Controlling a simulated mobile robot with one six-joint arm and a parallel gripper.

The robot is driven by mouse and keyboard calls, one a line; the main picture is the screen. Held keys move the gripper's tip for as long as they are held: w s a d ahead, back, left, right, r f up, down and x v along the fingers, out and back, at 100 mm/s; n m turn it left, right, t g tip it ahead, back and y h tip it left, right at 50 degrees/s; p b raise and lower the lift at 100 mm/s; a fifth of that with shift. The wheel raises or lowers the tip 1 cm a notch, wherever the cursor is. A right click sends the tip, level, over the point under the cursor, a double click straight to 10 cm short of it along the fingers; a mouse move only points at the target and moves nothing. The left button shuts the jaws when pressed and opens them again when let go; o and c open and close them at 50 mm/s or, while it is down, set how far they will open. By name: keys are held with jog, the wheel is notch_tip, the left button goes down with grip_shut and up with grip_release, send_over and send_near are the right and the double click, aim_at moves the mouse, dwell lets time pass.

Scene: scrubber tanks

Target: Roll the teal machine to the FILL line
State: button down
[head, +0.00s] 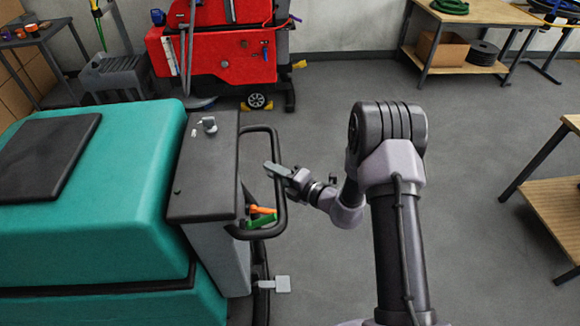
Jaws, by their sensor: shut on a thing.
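The teal machine (120,170) fills the left side of the head view. It has a black lid on top and a dark grey control panel (203,170) at its right end. A black loop handle (279,200) stands out from that end. My gripper (274,172) is shut on the far upright part of the handle, coming from the right. An orange lever (262,210) and a green lever (262,221) sit inside the loop. A pale pedal (281,284) is low below the handle. No FILL line shows in this view.
A red machine (225,60) stands at the back wall with yellow chocks at its wheels. A grey mop bucket (112,73) is beside it. A workbench (465,40) stands back right, and a wooden shelf unit (550,205) at the right edge. The grey floor between is clear.

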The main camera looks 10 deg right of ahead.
jog(key=a, duration=0.5)
jog(key=shift+w+a+r+p, duration=0.2)
jog(key=shift+a+p, duration=0.05)
jog(key=shift+p, duration=0.05)
jog(key=shift+d, duration=0.25)
jog(key=c, duration=1.2)
grip_release()
jog(key=shift+c, duration=0.2)
jog(key=shift+o, duration=0.3)
jog(key=shift+s+a, duration=0.1)
jog(key=shift+s, duration=0.1)
jog(key=p+v, duration=0.2)
jog(key=v, duration=1.5)
